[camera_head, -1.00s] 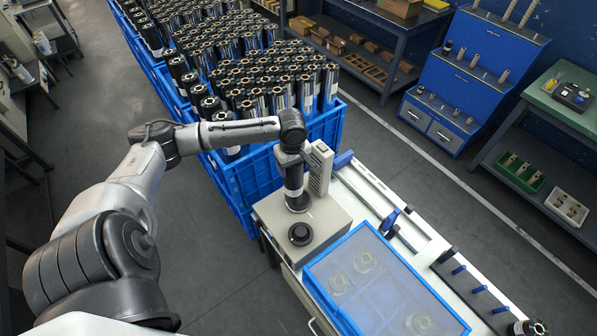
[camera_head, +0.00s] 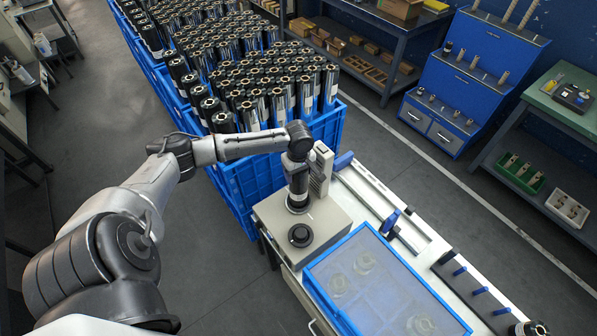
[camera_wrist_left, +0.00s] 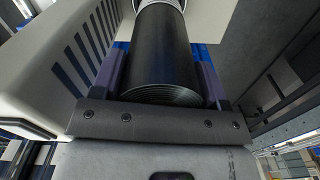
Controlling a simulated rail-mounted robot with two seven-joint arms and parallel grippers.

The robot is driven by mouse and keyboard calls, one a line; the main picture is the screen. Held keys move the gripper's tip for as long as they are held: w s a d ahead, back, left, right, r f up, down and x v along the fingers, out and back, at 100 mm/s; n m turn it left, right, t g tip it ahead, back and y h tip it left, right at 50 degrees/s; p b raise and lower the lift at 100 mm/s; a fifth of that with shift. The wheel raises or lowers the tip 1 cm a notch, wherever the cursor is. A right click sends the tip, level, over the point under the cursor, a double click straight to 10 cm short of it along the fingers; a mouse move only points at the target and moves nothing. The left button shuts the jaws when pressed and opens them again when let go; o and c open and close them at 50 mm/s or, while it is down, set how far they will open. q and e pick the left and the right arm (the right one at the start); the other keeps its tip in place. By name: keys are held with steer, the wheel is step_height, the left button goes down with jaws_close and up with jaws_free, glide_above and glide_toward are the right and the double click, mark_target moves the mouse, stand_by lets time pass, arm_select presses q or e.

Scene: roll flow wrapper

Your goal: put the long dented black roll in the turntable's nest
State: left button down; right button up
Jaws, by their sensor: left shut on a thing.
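My left gripper (camera_head: 300,160) is shut on a black roll (camera_wrist_left: 160,50), which fills the middle of the left wrist view between the two fingers. In the head view the roll (camera_head: 298,188) hangs upright below my wrist, with its lower end at a pale ring on top of the beige machine (camera_head: 335,220). The turntable's nest is hidden beneath the roll, and I cannot tell whether the roll is seated. No dent shows on the visible side. My right gripper is not in view.
A beige upright housing (camera_head: 321,168) stands close beside the roll. A black knob (camera_head: 300,235) is in front of it. A blue-rimmed clear-lidded box (camera_head: 385,285) lies to the right. Blue crates (camera_head: 235,185) full of rolls stand behind on the left.

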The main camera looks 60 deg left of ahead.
arm_select(q)
steer(key=shift+c, duration=0.7)
jaws_free()
steer(key=shift+r, duration=0.1)
